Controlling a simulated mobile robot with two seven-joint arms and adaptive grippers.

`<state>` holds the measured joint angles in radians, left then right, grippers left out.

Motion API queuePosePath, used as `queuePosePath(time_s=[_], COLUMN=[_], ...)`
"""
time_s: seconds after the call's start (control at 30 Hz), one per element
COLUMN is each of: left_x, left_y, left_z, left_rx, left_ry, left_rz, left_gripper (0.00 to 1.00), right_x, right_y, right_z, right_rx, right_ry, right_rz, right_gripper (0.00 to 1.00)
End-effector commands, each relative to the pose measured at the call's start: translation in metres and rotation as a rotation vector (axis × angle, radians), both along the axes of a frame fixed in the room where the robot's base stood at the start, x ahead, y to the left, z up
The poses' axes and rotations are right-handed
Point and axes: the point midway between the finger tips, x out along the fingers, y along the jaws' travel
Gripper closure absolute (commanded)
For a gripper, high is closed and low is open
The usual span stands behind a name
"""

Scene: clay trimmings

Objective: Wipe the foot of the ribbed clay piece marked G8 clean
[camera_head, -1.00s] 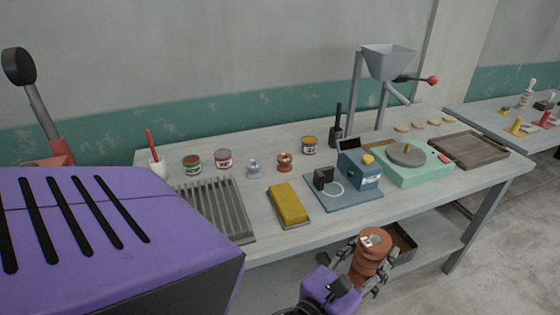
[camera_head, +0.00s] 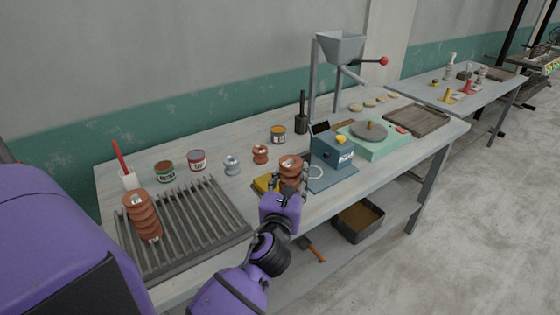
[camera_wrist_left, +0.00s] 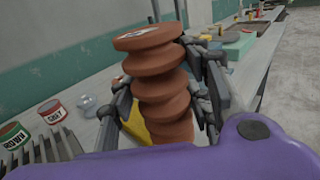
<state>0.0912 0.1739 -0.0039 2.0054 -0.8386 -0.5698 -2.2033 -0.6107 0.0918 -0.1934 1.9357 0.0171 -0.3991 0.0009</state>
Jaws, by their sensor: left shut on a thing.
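My left gripper (camera_head: 290,190) is shut on a ribbed reddish-brown clay piece (camera_head: 291,165), held roughly upright at the table's front part, between the sponge and the blue device. In the left wrist view the ribbed piece (camera_wrist_left: 162,85) stands between the fingers (camera_wrist_left: 165,100), with a pale mark on its top that I cannot read. The yellow sponge (camera_head: 262,183) is partly hidden behind the gripper; its yellow edge (camera_wrist_left: 134,122) shows beside the piece. I cannot tell whether they touch. A second ribbed piece (camera_head: 143,218) stands on the slatted rack. My right gripper is not in view.
The slatted grey rack (camera_head: 205,218) lies on the table's left. The blue device (camera_head: 331,150) and green turntable unit (camera_head: 372,140) stand to the right. A bin (camera_head: 358,222) sits below.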

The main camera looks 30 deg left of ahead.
Motion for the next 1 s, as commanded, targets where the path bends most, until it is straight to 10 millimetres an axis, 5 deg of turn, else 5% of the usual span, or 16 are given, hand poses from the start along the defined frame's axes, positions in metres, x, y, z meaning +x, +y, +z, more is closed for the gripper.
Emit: queuePosePath(time_s=[0.1,0.3,0.77,1.0], left_x=[0.027,0.043,0.043,0.043], left_y=[0.03,0.055,0.055,0.055], left_z=[0.009,0.01,-0.022,-0.03], left_rx=[-0.001,0.001,0.003,0.001], left_ry=[-0.006,-0.002,0.006,0.0], left_rz=[0.08,0.144,0.146,0.146], left_gripper=[1.0,1.0,1.0,1.0], right_x=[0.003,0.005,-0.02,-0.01], right_y=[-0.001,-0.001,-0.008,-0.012], right_z=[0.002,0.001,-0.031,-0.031], right_rx=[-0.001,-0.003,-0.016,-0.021], right_ry=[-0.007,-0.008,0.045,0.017], right_rz=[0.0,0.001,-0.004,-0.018], right_gripper=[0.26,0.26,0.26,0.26])
